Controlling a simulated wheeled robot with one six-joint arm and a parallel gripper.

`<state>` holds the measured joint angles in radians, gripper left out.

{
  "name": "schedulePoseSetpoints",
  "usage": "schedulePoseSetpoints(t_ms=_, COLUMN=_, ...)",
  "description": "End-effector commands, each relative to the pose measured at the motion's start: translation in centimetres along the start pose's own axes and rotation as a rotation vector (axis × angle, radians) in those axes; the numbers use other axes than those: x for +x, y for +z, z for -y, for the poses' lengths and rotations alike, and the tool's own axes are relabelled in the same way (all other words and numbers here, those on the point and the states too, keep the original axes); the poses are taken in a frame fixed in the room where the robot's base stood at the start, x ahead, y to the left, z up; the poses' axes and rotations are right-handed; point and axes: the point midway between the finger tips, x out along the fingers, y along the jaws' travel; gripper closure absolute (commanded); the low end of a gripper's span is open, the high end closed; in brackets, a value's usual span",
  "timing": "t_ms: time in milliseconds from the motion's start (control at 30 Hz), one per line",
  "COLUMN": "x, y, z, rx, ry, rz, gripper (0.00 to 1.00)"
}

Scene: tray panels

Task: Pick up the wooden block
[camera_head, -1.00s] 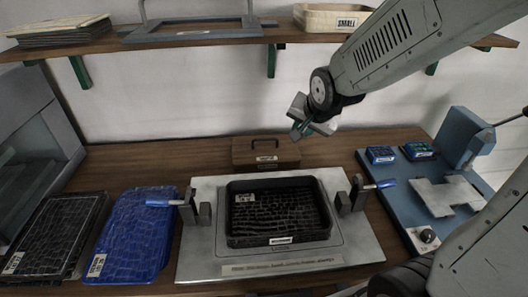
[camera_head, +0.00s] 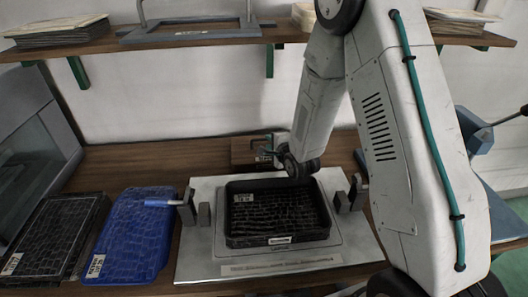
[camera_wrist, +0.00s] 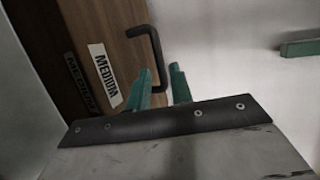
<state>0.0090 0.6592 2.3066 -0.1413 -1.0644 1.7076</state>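The wooden block (camera_head: 240,152) is brown, with a dark bent handle on top, and sits at the back of the bench behind the black tray. My gripper and wrist hide its right part in the head view. In the wrist view the block (camera_wrist: 118,28) shows a white MEDIUM label, and its black handle (camera_wrist: 154,48) runs down towards the gap between my green fingers. My gripper (camera_wrist: 160,82) is open, its fingertips apart with the handle's lower end seen between them. In the head view my gripper (camera_head: 272,148) is at the block; contact cannot be told.
The black tray (camera_head: 233,239) sits on a light fixture plate (camera_head: 205,262) with clamps, in front of the block. A blue panel (camera_head: 135,235) and dark panels (camera_head: 50,235) lie at left. A shelf (camera_head: 190,36) with a grey frame crosses above.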

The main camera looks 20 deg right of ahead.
Motion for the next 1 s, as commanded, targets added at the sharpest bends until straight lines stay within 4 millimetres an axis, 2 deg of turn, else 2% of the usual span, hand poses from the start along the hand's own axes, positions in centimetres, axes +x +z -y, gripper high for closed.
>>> schedulePoseSetpoints(t_ms=300, x=4.5, y=0.3, z=-0.2, rx=-0.002, ry=0.001, rz=0.001, gripper=0.78)
schedulePoseSetpoints(t_ms=400, x=5.3, y=0.3, z=-0.1, rx=-0.002, ry=0.000, rz=0.001, gripper=0.78)
schedulePoseSetpoints(t_ms=667, x=5.6, y=0.2, z=-0.1, rx=-0.002, ry=0.002, rz=0.000, gripper=0.78)
schedulePoseSetpoints(t_ms=733, x=5.6, y=0.2, z=-0.1, rx=-0.002, ry=0.001, rz=0.000, gripper=0.97)
schedulePoseSetpoints(t_ms=767, x=5.6, y=0.2, z=-0.1, rx=-0.003, ry=0.002, rz=0.000, gripper=1.00)
schedulePoseSetpoints(t_ms=1000, x=5.6, y=0.2, z=-0.1, rx=-0.003, ry=0.002, rz=0.000, gripper=1.00)
